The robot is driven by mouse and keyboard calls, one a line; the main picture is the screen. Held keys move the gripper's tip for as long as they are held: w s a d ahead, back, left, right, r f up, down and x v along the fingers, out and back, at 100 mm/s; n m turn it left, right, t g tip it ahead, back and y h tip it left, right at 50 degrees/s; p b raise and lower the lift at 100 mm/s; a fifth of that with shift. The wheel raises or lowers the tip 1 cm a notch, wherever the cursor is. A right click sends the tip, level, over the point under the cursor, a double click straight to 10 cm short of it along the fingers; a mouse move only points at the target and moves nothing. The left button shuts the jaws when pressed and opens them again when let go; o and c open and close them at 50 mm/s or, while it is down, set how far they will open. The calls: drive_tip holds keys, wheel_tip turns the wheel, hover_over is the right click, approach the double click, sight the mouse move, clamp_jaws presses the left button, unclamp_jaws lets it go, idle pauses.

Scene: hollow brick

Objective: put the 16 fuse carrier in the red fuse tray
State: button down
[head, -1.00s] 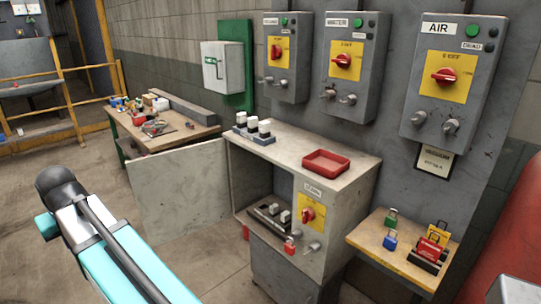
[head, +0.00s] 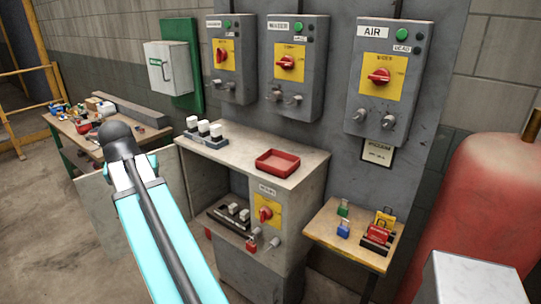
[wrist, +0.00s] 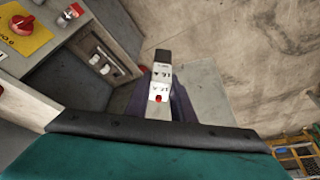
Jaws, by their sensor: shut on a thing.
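My gripper (wrist: 160,90) is shut on a white fuse carrier (wrist: 160,78) with a black end and a small red spot. The print on it is too small to read surely. The gripper holds it in front of the open cabinet. My gripper does not show in the head view, where only my arm is seen. The red fuse tray (head: 278,162) lies on the cabinet top (head: 240,160), right of a row of white fuse carriers (head: 204,130); it looks empty. Inside the cabinet, a black fuse base (head: 229,219) holds white carriers (head: 239,211).
The cabinet's open door (head: 100,205) stands out to the left. A small wooden table (head: 335,243) with padlocks is at the right, near a red tank (head: 480,205). Switch boxes (head: 295,70) hang above the cabinet. A cluttered bench (head: 120,137) is at the back left.

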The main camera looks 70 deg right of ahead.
drive_tip(key=s+d+r+m+g+p, duration=0.1)
drive_tip(key=s+d+r+m, duration=0.2)
drive_tip(key=s, duration=0.6)
drive_tip(key=s+d+r+m+g+p, duration=0.1)
drive_tip(key=s+d+r+m+p, duration=0.1)
drive_tip(key=s+d, duration=0.6)
drive_tip(key=s+d+r+m+g+h+p, duration=0.1)
drive_tip(key=s+d+r+m, duration=0.3)
drive_tip(key=s, duration=0.7)
drive_tip(key=shift+s+d+r+m+g+p, duration=0.25)
drive_tip(key=shift+d+m+p, duration=0.35)
drive_tip(key=shift+d, duration=0.6)
drive_tip(key=shift+w, duration=0.1)
drive_tip(key=d+f+p, duration=0.1)
drive_tip(key=d+p, duration=0.4)
drive_tip(key=d, duration=1.1)
drive_tip(key=shift+s+f, duration=0.25)
drive_tip(key=shift+s, duration=0.1)
drive_tip(key=shift+f+p, duration=0.1)
drive_tip(key=shift+p, duration=0.3)
